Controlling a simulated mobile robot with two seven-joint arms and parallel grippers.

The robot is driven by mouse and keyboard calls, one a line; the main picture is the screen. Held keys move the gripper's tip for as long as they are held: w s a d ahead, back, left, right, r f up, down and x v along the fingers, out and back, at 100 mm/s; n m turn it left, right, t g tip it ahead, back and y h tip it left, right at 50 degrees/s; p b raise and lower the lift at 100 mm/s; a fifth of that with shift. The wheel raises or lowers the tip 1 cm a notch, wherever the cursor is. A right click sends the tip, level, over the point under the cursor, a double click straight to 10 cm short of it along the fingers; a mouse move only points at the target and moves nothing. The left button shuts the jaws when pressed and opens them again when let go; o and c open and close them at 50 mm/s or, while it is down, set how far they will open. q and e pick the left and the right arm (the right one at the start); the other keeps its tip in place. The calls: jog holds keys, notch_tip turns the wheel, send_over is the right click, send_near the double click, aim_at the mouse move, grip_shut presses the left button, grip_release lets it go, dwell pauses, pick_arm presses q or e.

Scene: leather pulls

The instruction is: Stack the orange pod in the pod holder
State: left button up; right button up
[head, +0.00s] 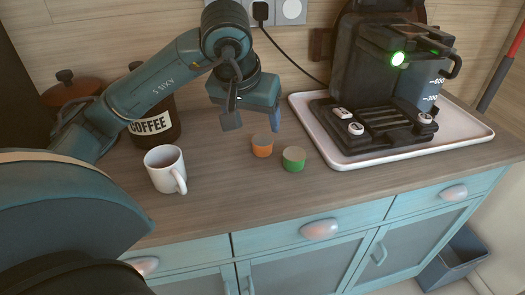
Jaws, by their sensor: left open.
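The orange pod (262,147) stands upright on the wooden counter in the head view, near the middle. A green pod (293,161) stands close beside it, to the right and nearer the counter's front edge. My left gripper (252,120) is above and just behind the orange pod, pointing down, with its fingers spread and nothing between them. I cannot make out a pod holder for certain. My right gripper is not in view.
A white mug (160,170) stands to the left, in front of a dark COFFEE jar (165,127). A dark coffee machine (362,75) stands on a white tray (375,160) at the right. The counter (235,200) is clear in front of the pods.

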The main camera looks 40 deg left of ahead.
aim_at(262, 140)
pick_arm(q)
jog(key=x, duration=0.9)
jog(key=shift+w+r, duration=0.2)
jog(key=shift+w, duration=0.2)
jog(key=shift+c, duration=0.2)
jog(key=c, duration=1.1)
jog(key=shift+r, duration=0.1)
